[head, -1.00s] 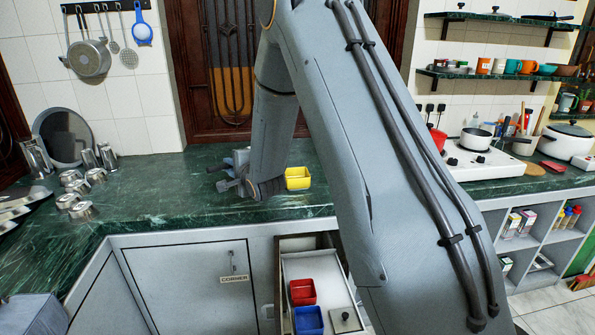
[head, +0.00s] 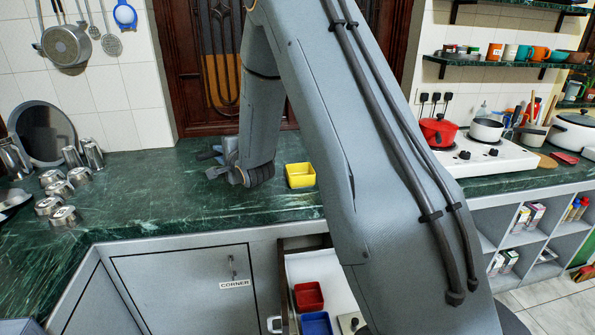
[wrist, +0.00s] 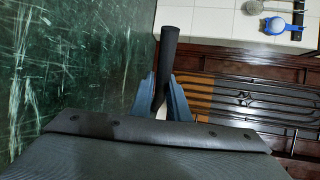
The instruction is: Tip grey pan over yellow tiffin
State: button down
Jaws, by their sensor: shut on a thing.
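The yellow tiffin (head: 300,176) is a small square box, open at the top, on the green counter behind my arm's lower end. My gripper (head: 215,162) is low over the counter, left of the tiffin and apart from it. In the wrist view, my gripper's blue fingers (wrist: 162,98) are shut on a dark handle (wrist: 168,55). Whatever the handle belongs to is mostly hidden, so I cannot tell if it is the grey pan. A grey pan (head: 66,44) hangs on the wall at the upper left.
Steel tumblers (head: 92,153) and a round grey plate (head: 45,132) stand on the left of the green counter (head: 160,205). A white stove (head: 480,158) with a red pot (head: 438,130) and white pan (head: 487,129) is at right. An open drawer (head: 330,275) holds red and blue boxes.

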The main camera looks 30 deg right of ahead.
jog(key=shift+w+d+f+b, duration=0.15)
jog(key=shift+f+b, duration=0.1)
jog(key=shift+f, duration=0.1)
jog(key=shift+w+d+f+b, duration=0.1)
jog(key=shift+f+b, duration=0.15)
jog(key=shift+f, duration=0.1)
jog(key=f+b, duration=0.2)
jog(key=w+f+b, duration=0.1)
jog(key=f+b, duration=0.2)
jog(key=w+f+b, duration=0.1)
jog(key=f+b, duration=0.1)
jog(key=shift+w+a+f+b, duration=0.1)
jog(key=shift+f+b, duration=0.2)
jog(key=shift+b, duration=0.05)
